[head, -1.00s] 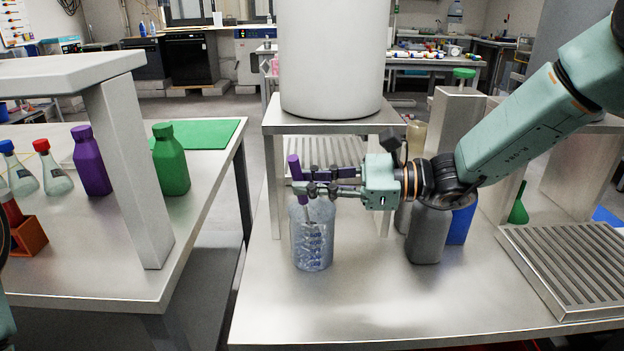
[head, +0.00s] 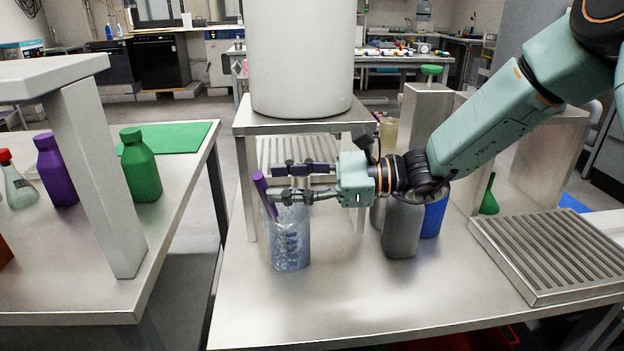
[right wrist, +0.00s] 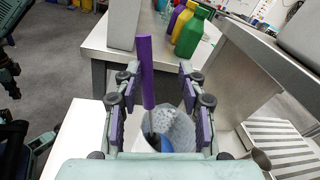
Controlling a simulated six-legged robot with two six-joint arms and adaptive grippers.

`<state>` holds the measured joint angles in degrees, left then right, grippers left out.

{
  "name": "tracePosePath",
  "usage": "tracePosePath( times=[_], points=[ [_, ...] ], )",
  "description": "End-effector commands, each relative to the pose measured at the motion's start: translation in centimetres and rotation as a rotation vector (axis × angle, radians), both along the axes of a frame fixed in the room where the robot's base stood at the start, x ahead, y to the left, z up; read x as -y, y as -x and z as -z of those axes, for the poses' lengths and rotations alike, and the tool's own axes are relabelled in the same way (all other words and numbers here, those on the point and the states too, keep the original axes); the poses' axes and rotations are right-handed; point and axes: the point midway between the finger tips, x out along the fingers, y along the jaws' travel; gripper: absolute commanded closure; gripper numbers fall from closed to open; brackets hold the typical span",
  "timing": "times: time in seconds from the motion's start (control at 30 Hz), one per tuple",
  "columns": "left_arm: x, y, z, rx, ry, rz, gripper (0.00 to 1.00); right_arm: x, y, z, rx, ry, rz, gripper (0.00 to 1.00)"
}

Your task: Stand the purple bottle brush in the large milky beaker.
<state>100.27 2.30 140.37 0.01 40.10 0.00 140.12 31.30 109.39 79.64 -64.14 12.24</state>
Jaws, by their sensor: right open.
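The purple bottle brush (head: 264,195) stands tilted in the large milky beaker (head: 290,247), its handle leaning to the left out of the top. The bristles show faintly through the beaker wall. My right gripper (head: 277,183) is open at the height of the handle, just above the beaker's rim. In the right wrist view the brush handle (right wrist: 147,72) rises between the two spread fingers, apart from both, and the beaker (right wrist: 180,130) is below it. My left gripper is not in view.
A grey bottle (head: 402,228) and a blue one (head: 433,215) stand right of the beaker, under my right arm. A steel stand with a large white container (head: 300,60) is behind. A slatted rack (head: 545,250) lies at the right. The table front is clear.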

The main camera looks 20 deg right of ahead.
Motion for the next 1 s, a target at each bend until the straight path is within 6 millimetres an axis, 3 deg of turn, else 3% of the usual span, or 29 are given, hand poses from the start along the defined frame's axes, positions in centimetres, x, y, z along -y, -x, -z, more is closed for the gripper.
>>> tracePosePath(
  times=[1.0],
  points=[
    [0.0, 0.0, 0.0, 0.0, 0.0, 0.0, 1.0, 9.6, 4.3, -1.0, 0.003, -0.005, -0.001, 0.59]
  ],
)
